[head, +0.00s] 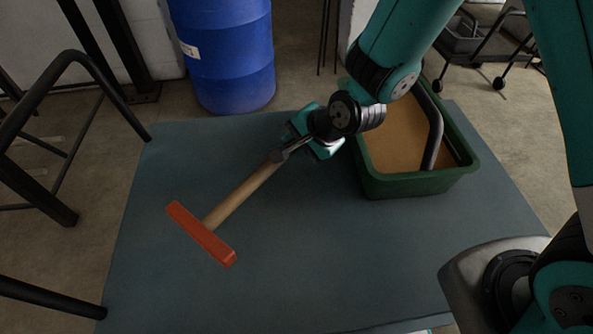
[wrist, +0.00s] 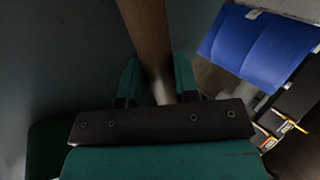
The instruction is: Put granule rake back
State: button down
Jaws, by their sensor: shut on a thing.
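The granule rake (head: 243,194) has a wooden handle and an orange crosspiece head (head: 201,233). My gripper (head: 283,155) is shut on the upper end of the handle. The rake slants down to the left from the gripper, over the grey-blue table. I cannot tell whether its head touches the table. In the wrist view the wooden handle (wrist: 147,35) runs between the two green fingers (wrist: 158,82), and the rake's head is out of sight.
A green tub (head: 420,187) of tan granules (head: 392,138) stands at the table's (head: 300,270) back right, with a dark curved bar (head: 435,125) in it. A blue barrel (head: 225,55) stands behind the table. A black metal frame (head: 65,75) is at left. The table's front middle is clear.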

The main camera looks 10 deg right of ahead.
notch_tip(320, 180, down, 8)
jog(key=shift+b, duration=0.6)
jog(key=shift+f, duration=0.15)
jog(key=c, duration=0.9)
grip_release()
jog(key=shift+o, duration=0.2)
jog(key=s+d+r+n+g+p, duration=0.1)
jog(key=s+r+n, duration=0.4)
jog(key=r, duration=0.5)
jog(key=s+d+r+n+g+p, duration=0.2)
jog(key=s+r+n, duration=0.4)
jog(key=r, duration=0.5)
jog(key=s+d+r+n+g+h+p, duration=0.1)
jog(key=s+d+r+n, duration=0.3)
jog(key=s+r, duration=0.5)
jog(key=shift+s+d+r+n+g+p, duration=0.25)
jog(key=shift+r+n+g+p, duration=0.2)
jog(key=shift+r+n+g, duration=0.4)
